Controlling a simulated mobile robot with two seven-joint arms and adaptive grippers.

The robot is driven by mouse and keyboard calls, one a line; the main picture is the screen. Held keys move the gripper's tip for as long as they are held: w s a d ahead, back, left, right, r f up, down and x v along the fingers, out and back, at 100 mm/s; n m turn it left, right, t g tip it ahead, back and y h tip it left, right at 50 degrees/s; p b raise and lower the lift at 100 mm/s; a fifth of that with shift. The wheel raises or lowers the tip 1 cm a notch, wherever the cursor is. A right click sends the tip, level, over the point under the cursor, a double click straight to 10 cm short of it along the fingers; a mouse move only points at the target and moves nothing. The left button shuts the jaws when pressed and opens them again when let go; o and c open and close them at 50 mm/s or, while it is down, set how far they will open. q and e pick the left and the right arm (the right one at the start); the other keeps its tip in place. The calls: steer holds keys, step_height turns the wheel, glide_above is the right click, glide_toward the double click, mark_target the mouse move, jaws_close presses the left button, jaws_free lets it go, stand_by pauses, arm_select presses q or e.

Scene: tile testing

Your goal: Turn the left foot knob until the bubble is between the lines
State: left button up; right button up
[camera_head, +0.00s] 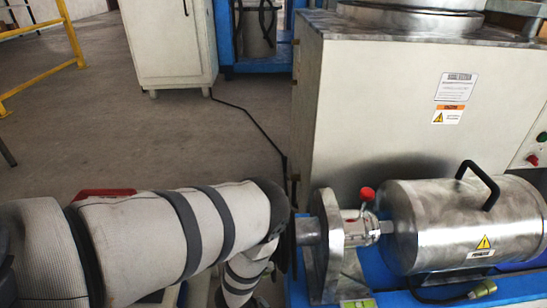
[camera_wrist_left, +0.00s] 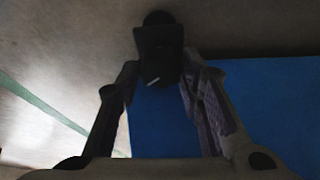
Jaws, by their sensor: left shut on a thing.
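In the left wrist view, a dark knob (camera_wrist_left: 160,47) with a short pale mark on its lower part stands between the two fingers of my left gripper (camera_wrist_left: 161,70). The gripper is shut on it, one finger on each side. I take this for the left foot knob. In the head view, my left arm comes in from the left and bends down near the middle. The gripper's fingers and the knob cannot be made out there. No bubble or level lines show in either view. My right gripper is in neither view.
A steel motor (camera_head: 440,225) with a black handle and a red-knobbed part (camera_head: 367,194) sits on a blue base, right of my arm. A large pale machine housing (camera_head: 385,110) stands behind. A white cabinet (camera_head: 172,45) and yellow railing (camera_head: 65,25) stand farther back.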

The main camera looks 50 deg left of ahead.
arm_select(q)
steer(key=shift+s+d+r+n+t+p, duration=0.1)
steer(key=shift+r+n+t+p, duration=0.15)
steer(key=shift+n+p, duration=0.5)
steer(key=shift+f+n+t+y, duration=0.25)
steer(key=shift+n+y, duration=0.35)
steer(key=shift+n, duration=0.65)
steer(key=o, duration=1.2)
steer(key=shift+c, duration=0.2)
steer(key=v, duration=1.2)
